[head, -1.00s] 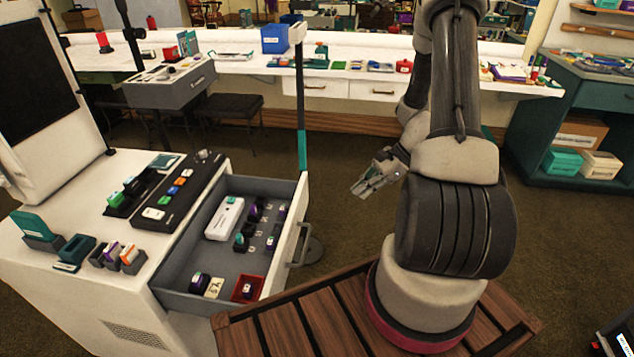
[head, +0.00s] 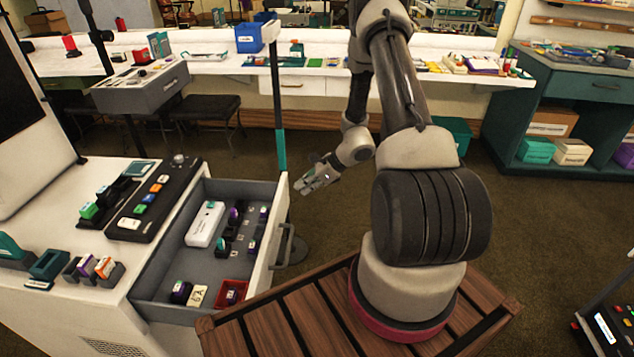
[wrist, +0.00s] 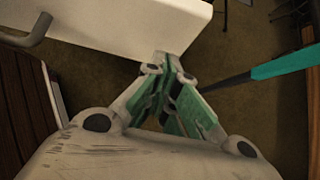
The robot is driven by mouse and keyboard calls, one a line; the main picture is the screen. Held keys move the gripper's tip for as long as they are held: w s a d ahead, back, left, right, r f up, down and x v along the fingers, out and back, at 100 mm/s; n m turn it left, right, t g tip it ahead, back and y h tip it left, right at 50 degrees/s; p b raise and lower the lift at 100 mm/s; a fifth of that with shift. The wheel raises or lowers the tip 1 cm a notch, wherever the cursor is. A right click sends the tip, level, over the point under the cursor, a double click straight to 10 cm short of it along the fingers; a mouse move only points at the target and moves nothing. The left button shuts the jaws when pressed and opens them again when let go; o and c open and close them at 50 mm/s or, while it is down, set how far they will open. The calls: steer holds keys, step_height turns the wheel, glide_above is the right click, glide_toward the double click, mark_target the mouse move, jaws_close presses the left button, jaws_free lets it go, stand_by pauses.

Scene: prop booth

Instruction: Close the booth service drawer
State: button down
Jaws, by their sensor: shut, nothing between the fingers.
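The booth service drawer (head: 182,272) is pulled out of the white booth counter (head: 75,322) in the head view. Its white front panel (head: 268,240) carries a grey bar handle (head: 286,246). A white box, several small dark items and a red tray lie inside. My gripper (head: 304,187) is shut and empty, beyond the front panel's far end and to its right, apart from the drawer. In the wrist view my gripper (wrist: 168,110) points past a white surface, and a grey curved bar (wrist: 32,30) that looks like the handle shows at the upper left.
A dark post with a teal lower part (head: 280,140) stands close behind the drawer's far corner. A slatted wooden platform (head: 290,328) is under my arm. A black stool (head: 205,108) and a long white workbench (head: 310,62) are further back.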

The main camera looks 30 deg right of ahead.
mark_target(218, 180)
steer(key=shift+w+a, duration=0.55)
steer(key=shift+a, duration=0.25)
steer(key=shift+a, duration=0.1)
steer(key=w+a, duration=0.5)
steer(key=a, duration=0.2)
steer(key=w+a, duration=0.5)
steer(key=a, duration=0.3)
steer(key=w+a, duration=0.5)
steer(key=a, duration=0.2)
steer(key=shift+a, duration=0.2)
steer(key=shift+w+a, duration=0.1)
steer(key=shift+a, duration=0.05)
steer(key=shift+a+r, duration=0.1)
steer(key=shift+r, duration=0.05)
